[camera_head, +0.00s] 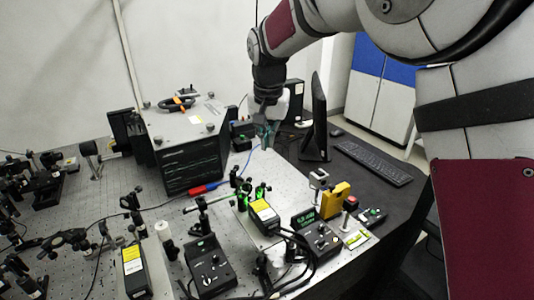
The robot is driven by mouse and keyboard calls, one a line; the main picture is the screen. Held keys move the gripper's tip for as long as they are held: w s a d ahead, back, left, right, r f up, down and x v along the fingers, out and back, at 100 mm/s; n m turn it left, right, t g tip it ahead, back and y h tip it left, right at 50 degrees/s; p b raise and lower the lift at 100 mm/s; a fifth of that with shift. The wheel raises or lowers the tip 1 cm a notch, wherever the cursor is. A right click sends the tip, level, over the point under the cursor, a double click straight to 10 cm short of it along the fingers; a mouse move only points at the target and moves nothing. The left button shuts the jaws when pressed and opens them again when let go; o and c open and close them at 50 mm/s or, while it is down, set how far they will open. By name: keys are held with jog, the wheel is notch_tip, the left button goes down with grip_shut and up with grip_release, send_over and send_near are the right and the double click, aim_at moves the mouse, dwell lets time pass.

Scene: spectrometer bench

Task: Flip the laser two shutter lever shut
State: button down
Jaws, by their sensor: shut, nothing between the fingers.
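My gripper (265,146) hangs from the arm at the upper middle, fingers pointing down and shut on nothing. It is above the bench, right of the large black-sided box, apart from any lever. Two dark laser-like boxes with yellow labels stand on the bench, one near the middle (264,213) and one at lower left (134,270). Which of them is laser two cannot be told. The shutter lever is too small to make out, so its position cannot be told.
The black-sided box (190,166) with a light top stands behind. Two black control boxes (208,268) (318,236) and a yellow device (335,200) stand in front. A monitor (318,125) and keyboard (374,162) are at right. Optics posts and cables crowd the left.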

jog(key=shift+v, duration=1.1)
